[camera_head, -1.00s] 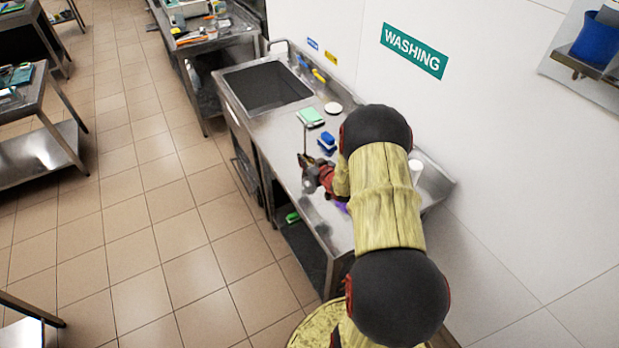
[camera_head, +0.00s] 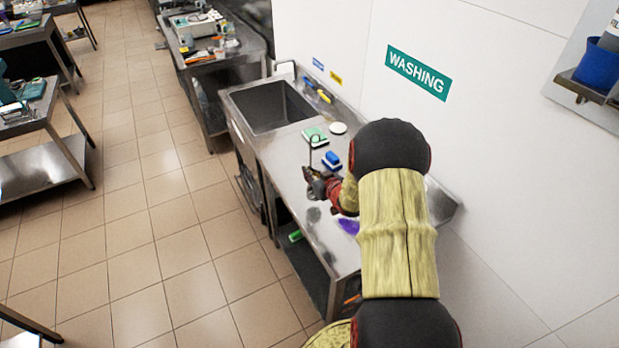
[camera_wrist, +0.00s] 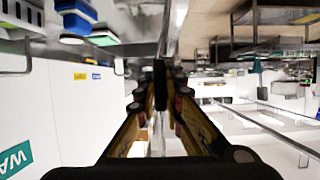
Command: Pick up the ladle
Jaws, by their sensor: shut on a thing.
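The ladle's thin metal handle (camera_head: 311,152) stands roughly upright out of my gripper (camera_head: 312,178), above the steel counter (camera_head: 292,180). In the wrist view the handle (camera_wrist: 165,32) runs up from between the fingertips of my gripper (camera_wrist: 160,78), which is shut on it. The bowl of the ladle cannot be made out clearly. A dark patch on the counter lies below my gripper, with a gap between them.
Close by are a blue sponge (camera_head: 332,161), a green-and-white item (camera_head: 315,136), a white round item (camera_head: 338,128) and a purple item (camera_head: 348,226). The sink (camera_head: 270,106) is at the counter's far end. The wall (camera_head: 500,140) borders the right.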

